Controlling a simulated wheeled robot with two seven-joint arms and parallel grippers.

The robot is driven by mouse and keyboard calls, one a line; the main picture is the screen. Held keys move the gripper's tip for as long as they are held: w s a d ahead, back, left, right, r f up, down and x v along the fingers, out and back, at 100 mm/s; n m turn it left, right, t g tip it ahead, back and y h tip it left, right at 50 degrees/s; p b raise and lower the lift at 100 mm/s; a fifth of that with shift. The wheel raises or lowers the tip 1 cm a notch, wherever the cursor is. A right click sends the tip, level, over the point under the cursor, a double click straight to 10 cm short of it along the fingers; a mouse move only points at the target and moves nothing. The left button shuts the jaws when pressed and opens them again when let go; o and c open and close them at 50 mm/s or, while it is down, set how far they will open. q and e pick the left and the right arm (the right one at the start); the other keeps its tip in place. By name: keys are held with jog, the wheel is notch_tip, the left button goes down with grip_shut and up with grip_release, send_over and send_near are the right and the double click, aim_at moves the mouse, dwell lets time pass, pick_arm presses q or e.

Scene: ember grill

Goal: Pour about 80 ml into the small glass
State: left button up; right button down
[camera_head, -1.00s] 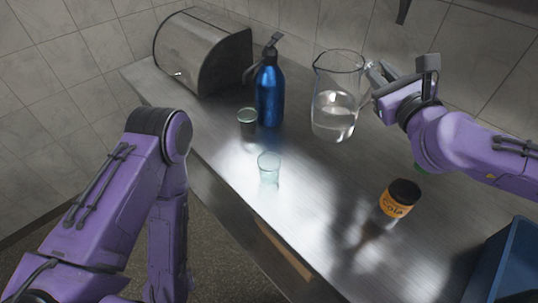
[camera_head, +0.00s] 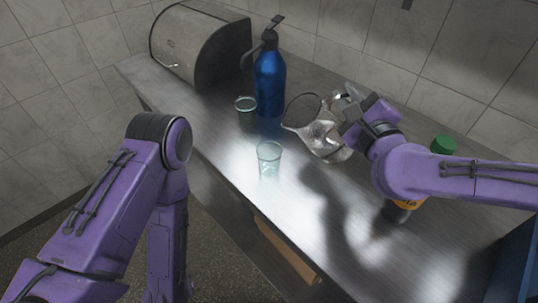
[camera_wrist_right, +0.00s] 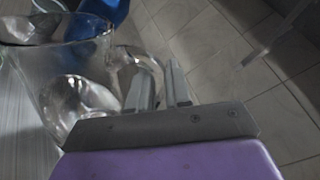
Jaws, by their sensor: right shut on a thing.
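The small glass (camera_head: 269,158) stands upright on the steel counter, clear and pale green, with no liquid that I can make out. My right gripper (camera_head: 345,108) is shut on the handle of the clear glass pitcher (camera_head: 318,132). The pitcher is tilted with its mouth toward the left, above and to the right of the small glass. Clear liquid lies in it; I see no stream. In the right wrist view the jaws (camera_wrist_right: 158,88) close around the handle of the pitcher (camera_wrist_right: 75,80). My left gripper is out of view; only my left arm shows.
A second, darker glass (camera_head: 246,108) stands beside the blue bottle (camera_head: 269,85) behind the small glass. A bread box (camera_head: 200,48) is at the back left. A cola jar (camera_head: 398,212) and a green-topped thing (camera_head: 444,145) are partly hidden by my right arm. A blue bin (camera_head: 518,262) is at right.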

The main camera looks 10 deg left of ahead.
aim_at(338, 94)
jog(key=shift+a+r, duration=0.2)
jog(key=shift+r, duration=0.45)
jog(key=shift+s+a+f+n, duration=0.1)
jog(key=shift+s+a+n, duration=0.05)
jog(key=shift+n, duration=0.25)
jog(key=shift+s+a+n, duration=0.2)
jog(key=shift+a+n, duration=0.05)
jog(key=shift+n, duration=0.15)
jog(key=shift+a+f+n, duration=0.1)
jog(key=shift+a+n, duration=0.1)
jog(key=shift+n, duration=0.2)
jog(key=shift+s+a+n, duration=0.15)
jog(key=shift+a+n, duration=0.1)
jog(key=shift+n, duration=0.15)
jog(key=shift+s+a+r+n+p, duration=0.1)
jog(key=shift+a+r+n+p, duration=0.25)
jog(key=shift+p, duration=0.2)
jog(key=shift+s+a+r+n+p, duration=0.3)
jog(key=shift+a+r+n+p, duration=0.2)
jog(key=shift+r+n+p, duration=0.15)
jog(key=shift+s+a+r+n+p, duration=0.25)
jog(key=shift+a+r+n+p, duration=0.2)
jog(key=shift+n, duration=0.25)
dwell(1.2)
jog(key=shift+f, duration=0.1)
